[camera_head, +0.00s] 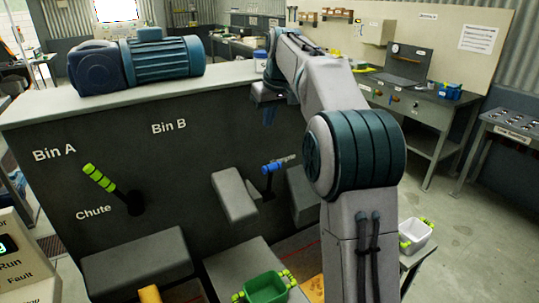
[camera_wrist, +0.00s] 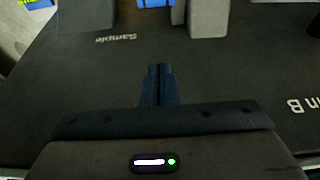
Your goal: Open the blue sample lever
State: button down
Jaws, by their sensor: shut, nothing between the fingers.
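The blue sample lever (camera_head: 271,168) has a blue grip on a dark stem. It sticks out from the dark machine front next to the partly covered "Sample" label. In the wrist view a blue piece that looks like its grip (camera_wrist: 155,3) is cut off by the top edge. My gripper (camera_head: 268,118) is above the lever, near the top of the panel, and apart from it. In the wrist view the fingers (camera_wrist: 160,72) are together with nothing between them. My arm covers part of the panel right of the lever.
Grey chutes (camera_head: 234,197) flank the lever. A green-gripped chute lever (camera_head: 99,178) is at the left. A green bin (camera_head: 265,287) stands below, and a white bin (camera_head: 416,234) at the right. A blue motor (camera_head: 137,65) sits on the machine top.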

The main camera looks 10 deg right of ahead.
send_over(269, 173)
jog(key=w, duration=0.4)
notch_tip(269, 173, down, 9)
jog(key=shift+s+d+f+p, duration=0.1)
jog(key=shift+s+f+p, duration=0.2)
jog(key=shift+s+f, duration=0.95)
jog(key=shift+s, duration=0.15)
jog(key=shift+s+d+f+b, duration=0.1)
jog(key=shift+d+f+b, duration=0.1)
jog(key=shift+b, duration=0.35)
